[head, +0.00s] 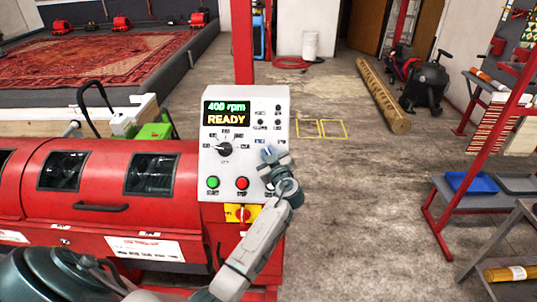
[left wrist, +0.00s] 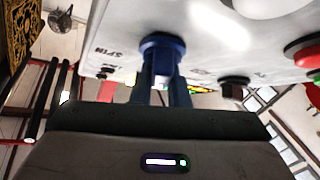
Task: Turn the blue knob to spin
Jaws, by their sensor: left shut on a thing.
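The blue knob (left wrist: 162,42) sits on the light grey control panel (head: 209,150), on its right side. In the left wrist view the word SPIN is printed beside it. My left gripper (head: 270,157) is at the knob, and its two fingers are closed around it; they also show in the left wrist view (left wrist: 162,80). In the head view the gripper largely hides the knob, and its exact turn angle cannot be told. The panel's display (head: 227,113) reads "400 rpm" and "READY". My right gripper is not in view.
A black selector knob (head: 224,149), a green button (head: 213,182) and a red button (head: 242,183) are close by on the panel. A red-and-yellow switch (head: 243,214) is below. The red machine (head: 110,213) fills the left. Floor right of the panel is open.

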